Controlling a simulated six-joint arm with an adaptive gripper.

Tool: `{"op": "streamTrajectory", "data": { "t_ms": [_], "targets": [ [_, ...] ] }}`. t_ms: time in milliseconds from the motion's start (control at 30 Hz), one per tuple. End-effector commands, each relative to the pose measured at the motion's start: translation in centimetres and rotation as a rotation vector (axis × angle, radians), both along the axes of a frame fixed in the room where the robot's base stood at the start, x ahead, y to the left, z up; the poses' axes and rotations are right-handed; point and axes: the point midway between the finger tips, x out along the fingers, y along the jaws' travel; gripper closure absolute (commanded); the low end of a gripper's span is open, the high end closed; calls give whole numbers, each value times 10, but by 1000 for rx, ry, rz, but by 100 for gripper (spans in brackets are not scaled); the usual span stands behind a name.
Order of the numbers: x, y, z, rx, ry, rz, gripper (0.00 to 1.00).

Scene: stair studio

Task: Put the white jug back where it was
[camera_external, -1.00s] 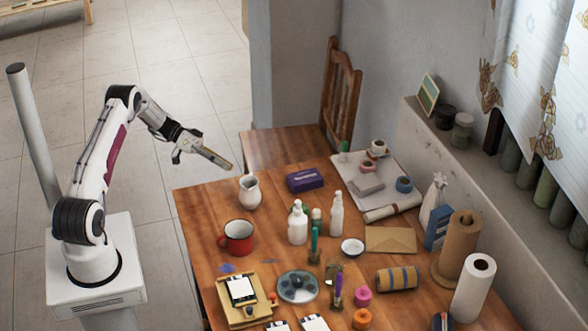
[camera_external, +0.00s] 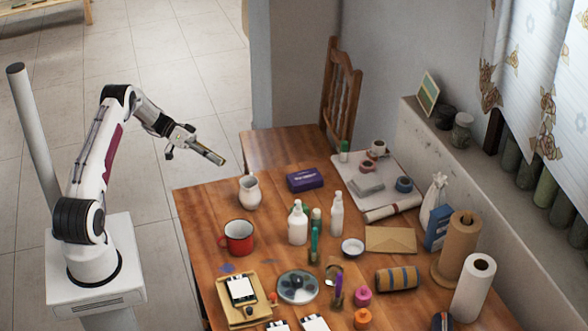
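The white jug (camera_external: 250,193) stands upright on the wooden table (camera_external: 205,205), near its left back edge. My gripper (camera_external: 199,151) is in the air to the upper left of the jug, beyond the table's left edge in the picture, and apart from the jug. A long narrow grey piece with a pale end points from the gripper toward the right. I cannot tell whether it is a finger or a held thing. The finger opening is too small to make out.
A red mug (camera_external: 237,237) stands in front of the jug, and a purple box (camera_external: 305,180) lies to its right. White bottles (camera_external: 298,223) stand near the table's middle. A wooden chair (camera_external: 341,95) is at the back. Bare tabletop shows left of the jug.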

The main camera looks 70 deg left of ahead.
Motion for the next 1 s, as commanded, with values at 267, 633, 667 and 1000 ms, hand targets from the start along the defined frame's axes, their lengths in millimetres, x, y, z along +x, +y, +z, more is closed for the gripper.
{"op": "streamTrajectory", "data": {
  "t_ms": [267,633,667,1000],
  "targets": [
    [3,0,2,8,-4,3,77],
    [64,3,54,177,-94,91,77],
    [72,3,61,199,-106,103,77],
    [143,-4,149,433,-216,258,77]
  ]
}}
